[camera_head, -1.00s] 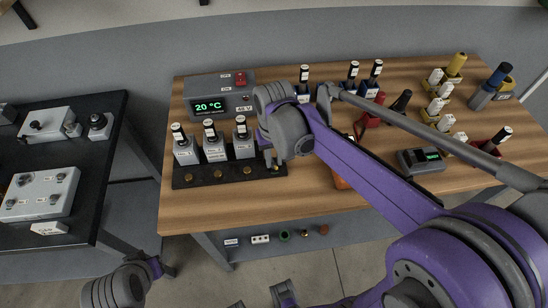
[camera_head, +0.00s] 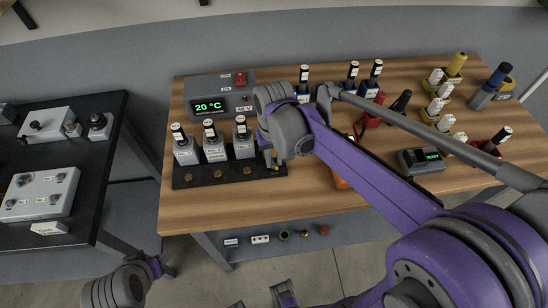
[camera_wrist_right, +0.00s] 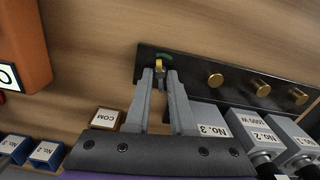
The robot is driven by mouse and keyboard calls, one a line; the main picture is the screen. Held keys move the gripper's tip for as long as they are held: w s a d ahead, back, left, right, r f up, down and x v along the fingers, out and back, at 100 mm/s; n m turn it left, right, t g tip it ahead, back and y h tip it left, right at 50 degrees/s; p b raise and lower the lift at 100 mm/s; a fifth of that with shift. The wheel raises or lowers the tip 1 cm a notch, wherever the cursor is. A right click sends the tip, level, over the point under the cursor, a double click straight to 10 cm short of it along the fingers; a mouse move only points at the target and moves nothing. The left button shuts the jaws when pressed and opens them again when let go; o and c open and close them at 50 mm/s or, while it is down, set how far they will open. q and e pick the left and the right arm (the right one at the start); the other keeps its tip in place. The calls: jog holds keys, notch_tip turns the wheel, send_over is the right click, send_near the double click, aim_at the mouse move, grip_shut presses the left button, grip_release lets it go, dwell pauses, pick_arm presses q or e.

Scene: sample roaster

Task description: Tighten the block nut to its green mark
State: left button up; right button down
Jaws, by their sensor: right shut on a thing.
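The block nut (camera_wrist_right: 159,66) is a small brass piece near the end of a black terminal block (camera_wrist_right: 143,63). A green mark (camera_wrist_right: 164,56) shows on the block just beyond the nut. My right gripper (camera_wrist_right: 160,76) is shut on the nut, with one finger on each side; the fingertips hide part of it. In the head view my right gripper (camera_head: 270,160) reaches down to the right end of the black block (camera_head: 210,180), largely hidden by its wrist. My left gripper does not show clearly; only left arm links appear at the lower left.
Grey numbered modules (camera_head: 214,149) stand on the block beside my right gripper. Several other brass knobs (camera_wrist_right: 215,80) line the block. A supply box reading 20 °C (camera_head: 210,106) stands behind. An orange object (camera_wrist_right: 25,45) lies to one side. Bare wood (camera_head: 220,205) is in front.

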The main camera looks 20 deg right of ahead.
aim_at(274, 161)
jog(key=c, duration=0.8)
grip_release()
jog(key=shift+o, duration=0.2)
notch_tip(274, 161, up, 11)
jog(key=shift+p, duration=0.45)
jog(key=shift+f, duration=0.1)
